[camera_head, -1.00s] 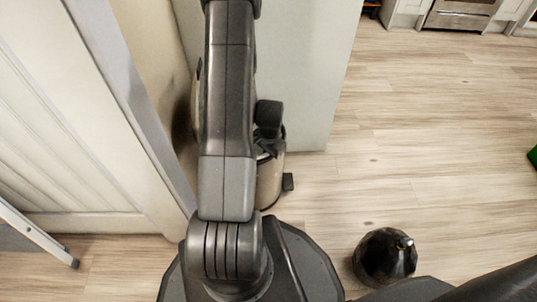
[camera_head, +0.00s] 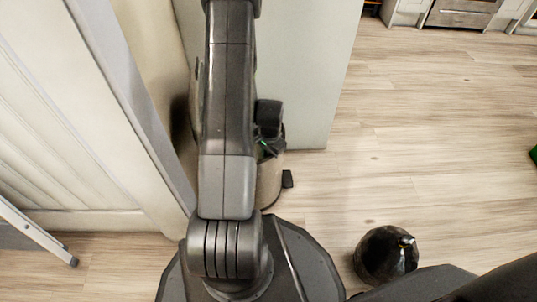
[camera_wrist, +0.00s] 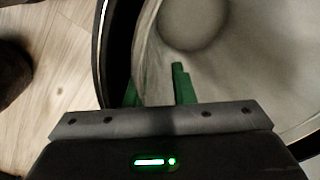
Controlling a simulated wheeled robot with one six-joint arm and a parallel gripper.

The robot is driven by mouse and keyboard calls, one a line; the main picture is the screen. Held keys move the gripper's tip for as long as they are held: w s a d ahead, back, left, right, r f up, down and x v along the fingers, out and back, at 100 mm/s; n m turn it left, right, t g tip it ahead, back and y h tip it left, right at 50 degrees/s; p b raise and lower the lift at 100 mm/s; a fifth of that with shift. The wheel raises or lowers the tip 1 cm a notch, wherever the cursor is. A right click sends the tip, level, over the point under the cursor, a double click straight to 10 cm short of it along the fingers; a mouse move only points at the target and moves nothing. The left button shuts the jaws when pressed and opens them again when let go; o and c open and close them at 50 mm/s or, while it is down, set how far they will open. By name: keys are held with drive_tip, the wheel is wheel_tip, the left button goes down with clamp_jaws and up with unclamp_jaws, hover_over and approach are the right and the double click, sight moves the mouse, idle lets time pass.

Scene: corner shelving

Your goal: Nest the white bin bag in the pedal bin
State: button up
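The pedal bin (camera_head: 268,185) stands upright on the floor, partly hidden behind my arm, with its dark pedal on the right. In the wrist view its dark rim (camera_wrist: 103,35) curves around the white bin bag (camera_wrist: 240,75). The bag's mouth is open toward the camera, and it appears to be inside the rim; how deep it sits I cannot tell. My gripper (camera_wrist: 156,90) is at the bag's left edge. Its green fingers are apart, one inside the bag and the other outside, partly hidden behind the bag wall. I see no firm grip on the bag.
A pale panel (camera_head: 290,80) rises behind the bin, and a pale door (camera_head: 75,130) stands at the left. The wooden floor to the right is largely clear.

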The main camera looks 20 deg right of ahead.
drive_tip(key=shift+s, duration=0.1)
idle(0.3)
wheel_tip(320, 180, up, 14)
drive_tip(key=p, duration=0.5)
drive_tip(key=shift+s+d+p, duration=0.15)
drive_tip(key=shift+s+p, duration=0.05)
drive_tip(key=shift+p, duration=0.1)
drive_tip(key=shift+f, duration=0.15)
